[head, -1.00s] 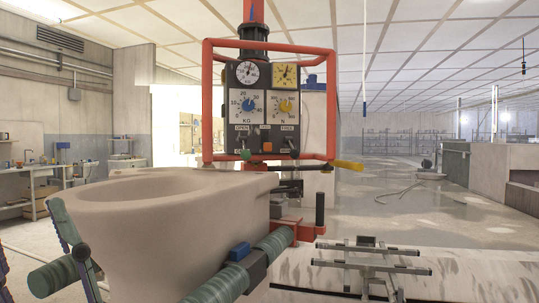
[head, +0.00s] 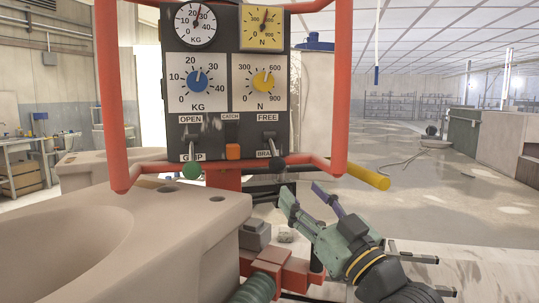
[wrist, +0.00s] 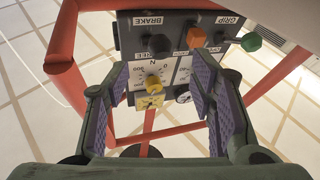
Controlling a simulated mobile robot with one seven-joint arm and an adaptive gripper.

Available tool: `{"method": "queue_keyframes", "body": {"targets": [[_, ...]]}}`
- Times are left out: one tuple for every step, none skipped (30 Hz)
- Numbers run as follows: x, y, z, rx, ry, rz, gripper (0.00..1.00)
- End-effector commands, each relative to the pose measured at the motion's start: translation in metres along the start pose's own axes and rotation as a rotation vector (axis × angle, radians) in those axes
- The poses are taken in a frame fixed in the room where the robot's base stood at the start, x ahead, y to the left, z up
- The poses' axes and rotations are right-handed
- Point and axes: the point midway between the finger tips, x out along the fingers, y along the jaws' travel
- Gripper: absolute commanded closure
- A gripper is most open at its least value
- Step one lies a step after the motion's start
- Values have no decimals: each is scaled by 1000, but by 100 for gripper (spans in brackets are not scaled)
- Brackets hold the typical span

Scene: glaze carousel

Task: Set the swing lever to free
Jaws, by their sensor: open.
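The control panel (head: 217,127) hangs inside a red tubular frame. Its swing lever (head: 270,142) is at the lower right, between the FREE label (head: 267,118) above and the BRAKE label (head: 268,154) below. The lever points down, its dark knob (head: 276,164) beside BRAKE. My gripper (head: 305,194) is open and empty, below and right of the lever and apart from it.
A green-knobbed OPEN/GRIP lever (head: 191,169) and an orange catch (head: 233,151) are left of the swing lever. The red frame's lower bar (head: 310,160) and yellow-ended handle (head: 369,177) are close to my gripper. A large beige basin (head: 150,245) fills the lower left.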

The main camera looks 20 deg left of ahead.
Motion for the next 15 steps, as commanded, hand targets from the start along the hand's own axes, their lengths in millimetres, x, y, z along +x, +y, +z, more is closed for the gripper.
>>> {"method": "queue_keyframes", "body": {"targets": [[2,2,-1,1,-5,0,50],[4,2,-1,1,-7,0,50],[9,3,-2,2,-7,-1,50],[13,2,-2,2,-7,-2,50],[18,2,-2,3,-6,-3,50],[26,1,-2,3,-6,-4,50],[32,2,-3,3,-7,-3,50],[38,2,-3,3,-6,-3,50],[46,2,-4,3,-5,-3,50],[52,2,-3,3,-6,-3,50],[58,1,-3,2,-6,-3,50],[66,2,-3,3,-6,-2,50],[71,2,-3,3,-5,-2,50],[76,2,-3,2,-5,-2,50],[82,2,-2,2,-6,-2,50]]}}
